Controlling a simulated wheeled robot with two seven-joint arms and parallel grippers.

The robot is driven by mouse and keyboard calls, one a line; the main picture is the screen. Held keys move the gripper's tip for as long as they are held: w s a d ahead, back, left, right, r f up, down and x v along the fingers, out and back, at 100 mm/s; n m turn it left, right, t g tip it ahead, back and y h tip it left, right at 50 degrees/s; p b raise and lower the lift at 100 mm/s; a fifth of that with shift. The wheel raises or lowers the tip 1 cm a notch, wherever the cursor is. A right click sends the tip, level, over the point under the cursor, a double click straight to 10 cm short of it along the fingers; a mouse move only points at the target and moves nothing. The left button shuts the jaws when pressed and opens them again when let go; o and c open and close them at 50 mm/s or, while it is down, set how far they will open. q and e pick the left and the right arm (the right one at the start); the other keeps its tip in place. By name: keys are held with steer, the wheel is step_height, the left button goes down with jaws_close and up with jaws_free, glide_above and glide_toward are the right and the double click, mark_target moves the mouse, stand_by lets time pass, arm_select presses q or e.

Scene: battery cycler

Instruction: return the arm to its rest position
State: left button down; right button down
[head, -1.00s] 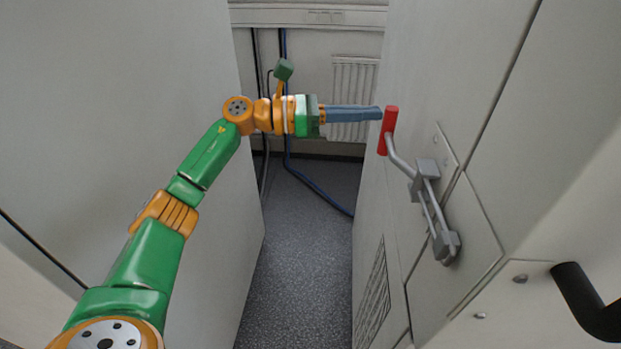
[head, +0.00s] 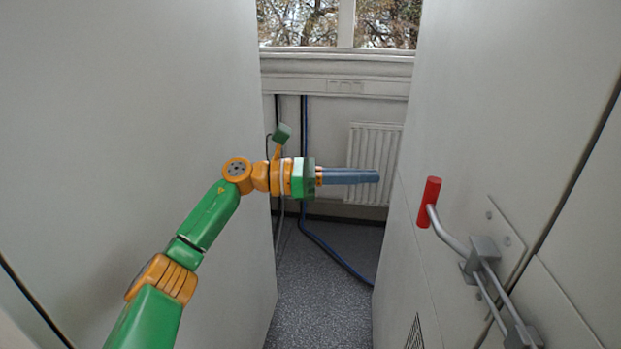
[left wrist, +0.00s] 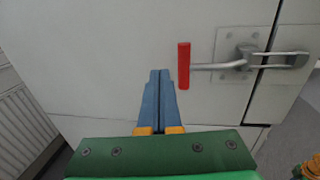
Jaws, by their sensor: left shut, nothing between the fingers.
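My left gripper (head: 376,176) is at the end of my green and orange arm, in the middle of the head view. Its blue-grey fingers are shut with nothing between them and point right. The red-ended lever handle (head: 430,202) is on the right cabinet's face, to the right of the fingertips and a little lower in the picture. A gap shows between fingers and handle. In the left wrist view the shut fingers (left wrist: 160,75) lie left of the red grip (left wrist: 184,65), apart from it. My right gripper is not in view.
Tall pale cabinets stand on the left (head: 120,110) and the right (head: 520,110), with a narrow aisle of grey floor (head: 325,295) between them. At the back are a radiator (head: 374,150), a dark blue cable (head: 325,250) on the wall and floor, and a window (head: 390,22).

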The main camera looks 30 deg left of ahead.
arm_select(q)
steer(key=s+a+b, duration=0.1)
steer(key=s+a, duration=0.1)
steer(key=a, duration=0.4)
steer(key=w+d+f+n+t+y, duration=0.1)
steer(key=w+f+n+t+y, duration=0.25)
steer(key=f+n, duration=0.75)
steer(key=w+f+n+t+y, duration=0.35)
steer(key=f+n, duration=0.55)
steer(key=f, duration=0.4)
steer(key=s+f+n+g+y, duration=0.4)
steer(key=f+n, duration=0.6)
steer(key=f, duration=0.7)
steer(key=s+d+f+n+g+y, duration=0.2)
steer(key=s+f+n+g+y, duration=0.5)
steer(key=s+f, duration=1.2)
steer(key=s+d+f+n+g+h, duration=0.1)
steer(key=s+d+f+n, duration=0.1)
steer(key=s, duration=0.6)
steer(key=s+d+f+n+g+h, duration=0.1)
steer(key=s+d+f+n+g, duration=0.1)
steer(key=s, duration=0.6)
steer(key=s+d+f+n+g+h, duration=0.1)
steer(key=s+f+n+g, duration=0.1)
steer(key=s, duration=0.6)
steer(key=shift+d+n, duration=0.4)
steer(key=shift+n, duration=0.4)
